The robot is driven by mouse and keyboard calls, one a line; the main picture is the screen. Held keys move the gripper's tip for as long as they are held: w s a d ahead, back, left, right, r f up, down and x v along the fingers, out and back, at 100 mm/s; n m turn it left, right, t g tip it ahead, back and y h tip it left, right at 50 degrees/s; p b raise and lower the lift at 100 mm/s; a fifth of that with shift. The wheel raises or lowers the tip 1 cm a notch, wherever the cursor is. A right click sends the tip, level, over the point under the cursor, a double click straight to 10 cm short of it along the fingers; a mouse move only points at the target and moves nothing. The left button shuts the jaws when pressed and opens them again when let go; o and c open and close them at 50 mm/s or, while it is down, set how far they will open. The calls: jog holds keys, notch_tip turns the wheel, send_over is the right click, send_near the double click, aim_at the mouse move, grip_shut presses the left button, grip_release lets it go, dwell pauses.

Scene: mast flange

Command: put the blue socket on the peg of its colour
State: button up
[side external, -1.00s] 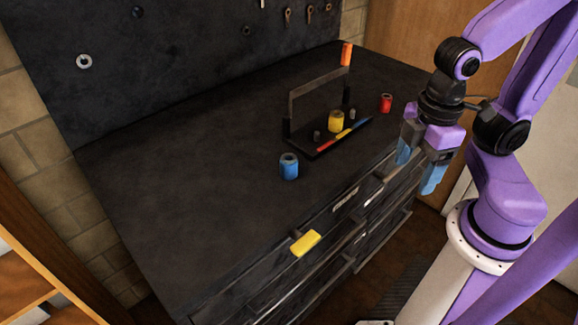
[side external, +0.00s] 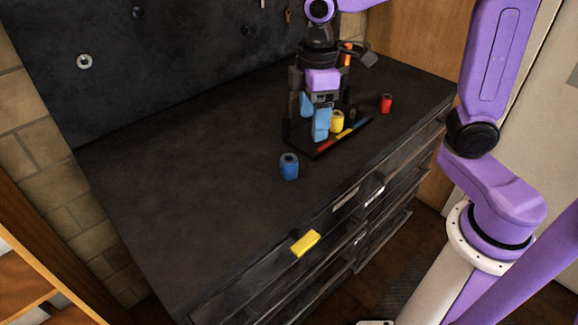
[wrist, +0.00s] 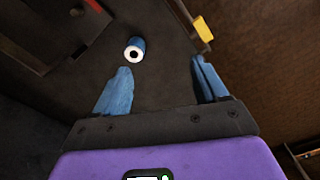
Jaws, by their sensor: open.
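A grey peg (side external: 351,113) shows near the blue strip (side external: 360,123). A yellow socket (side external: 337,121) sits in the middle.
A red socket (side external: 386,103) stands on the bench right of the rack. An orange object (side external: 347,52) is at the back, partly hidden by my arm. A yellow block (side external: 305,243) is at the bench's front edge, by the drawers. The bench's left part is clear.

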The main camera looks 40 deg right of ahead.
send_over(289, 161)
jog(key=s, duration=0.1)
jog(key=f, duration=1.6)
jog(key=shift+w+a+f, duration=0.15)
jog(key=shift+a+f, duration=0.2)
jog(key=shift+f, duration=0.05)
jog(key=c, duration=1.1)
